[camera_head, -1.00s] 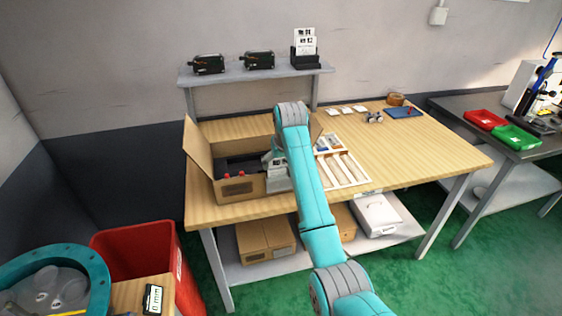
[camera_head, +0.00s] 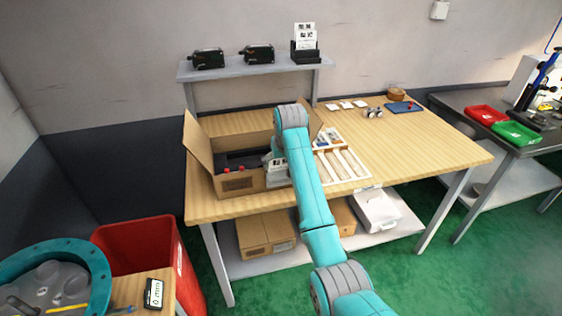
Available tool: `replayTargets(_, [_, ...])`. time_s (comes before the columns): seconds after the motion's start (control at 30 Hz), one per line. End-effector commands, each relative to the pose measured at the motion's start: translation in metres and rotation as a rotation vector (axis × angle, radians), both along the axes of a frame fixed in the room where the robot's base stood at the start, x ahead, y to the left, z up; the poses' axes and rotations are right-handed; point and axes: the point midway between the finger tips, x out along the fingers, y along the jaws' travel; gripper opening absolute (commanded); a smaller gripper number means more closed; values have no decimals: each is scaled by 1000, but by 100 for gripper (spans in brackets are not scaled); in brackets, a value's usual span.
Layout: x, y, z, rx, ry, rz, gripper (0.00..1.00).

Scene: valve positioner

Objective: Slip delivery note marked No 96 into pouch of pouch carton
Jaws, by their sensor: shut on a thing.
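An open brown carton (camera_head: 240,183) stands at the left of the wooden bench, flaps up. A dark unit with two red caps (camera_head: 228,170) lies inside it. My gripper (camera_head: 274,172) is at the carton's right end, mostly behind my teal arm. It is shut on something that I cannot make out. No note marked No 96 can be read, and I cannot tell where the pouch is. White printed sheets (camera_head: 305,36) stand in a black holder (camera_head: 304,52) on the grey shelf.
A white partitioned tray (camera_head: 343,166) is right of my arm. Small white pieces (camera_head: 346,105), a tape roll (camera_head: 396,94) and a blue mat (camera_head: 403,108) lie at the back. Two black devices (camera_head: 258,54) sit on the shelf (camera_head: 230,71). The bench's right side is clear.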

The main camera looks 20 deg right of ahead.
Motion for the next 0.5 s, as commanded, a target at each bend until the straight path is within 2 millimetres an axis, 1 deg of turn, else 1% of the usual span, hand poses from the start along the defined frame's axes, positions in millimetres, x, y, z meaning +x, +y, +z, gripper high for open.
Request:
replayTargets(0.17, [0,0,-4,0,0,0,77])
replayTargets(0.2, [0,0,-4,0,0,0,95])
replayTargets(0.23, [0,0,-4,0,0,0,100])
replayTargets(0.5, [0,0,-4,0,0,0,100])
